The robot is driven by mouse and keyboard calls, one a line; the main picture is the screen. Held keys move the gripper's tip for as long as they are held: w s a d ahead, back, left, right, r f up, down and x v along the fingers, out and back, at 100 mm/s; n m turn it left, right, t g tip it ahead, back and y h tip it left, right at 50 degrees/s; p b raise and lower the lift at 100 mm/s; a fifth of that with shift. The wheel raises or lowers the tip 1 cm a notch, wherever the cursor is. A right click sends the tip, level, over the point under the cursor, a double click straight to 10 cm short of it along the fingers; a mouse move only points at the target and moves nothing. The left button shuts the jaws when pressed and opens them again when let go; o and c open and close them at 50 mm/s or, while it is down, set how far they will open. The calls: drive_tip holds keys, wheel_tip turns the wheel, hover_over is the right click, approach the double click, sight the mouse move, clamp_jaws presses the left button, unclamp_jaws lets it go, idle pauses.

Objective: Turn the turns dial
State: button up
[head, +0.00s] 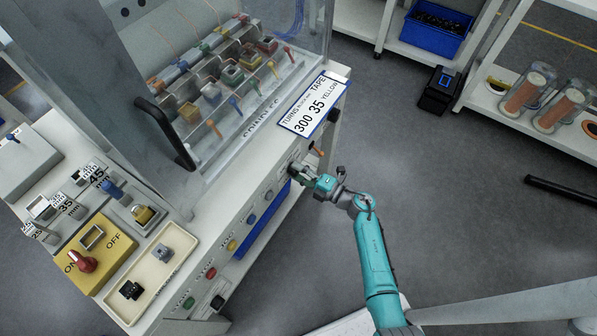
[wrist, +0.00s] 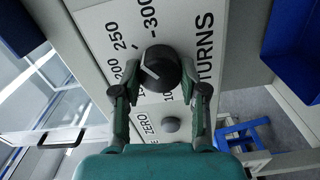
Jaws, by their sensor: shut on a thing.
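The turns dial is a round black knob (wrist: 161,66) on a white panel marked "TURNS" in the wrist view. A scale around it shows 200, 250 and 300, with smaller numbers partly hidden by the fingers. A white line on the knob slants to its left side; the exact reading is hard to tell. My gripper (wrist: 159,82) has one finger on each side of the knob and is shut on it. In the head view my gripper (head: 304,173) is at the machine's front panel and hides the dial. A sign (head: 314,104) reads 300 turns, 35, yellow tape.
A grey button (wrist: 171,124) marked "ZERO" sits below the dial. Several coloured buttons, including a yellow one (head: 232,245), line the front panel. A clear guard (head: 290,75) covers the spindles above.

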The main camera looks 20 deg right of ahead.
drive_tip(key=m, duration=0.7)
drive_tip(key=shift+d, duration=0.1)
idle(0.6)
drive_tip(key=o, duration=1.1)
drive_tip(key=shift+o, duration=0.2)
drive_tip(key=v, duration=1.2)
